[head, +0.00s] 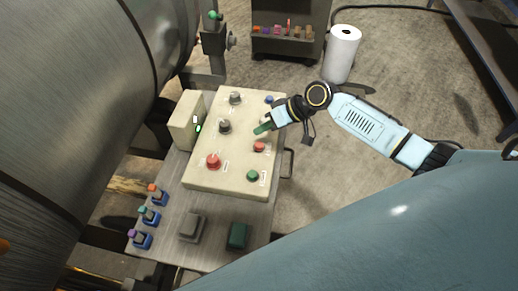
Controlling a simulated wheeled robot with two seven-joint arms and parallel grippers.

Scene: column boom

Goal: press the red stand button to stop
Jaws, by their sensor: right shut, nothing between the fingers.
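A cream control panel (225,185) sits tilted on a grey metal stand. A larger red button (213,160) is on its lower left part. A smaller red button (259,146) is near its right edge, above a green button (252,176). I cannot tell from labels which red one is the stand button. Contact with the panel cannot be told. My left gripper is out of view.
Large metal cylinders (70,90) fill the left. A white roll (342,54) stands behind. Floor to the right is mostly clear.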

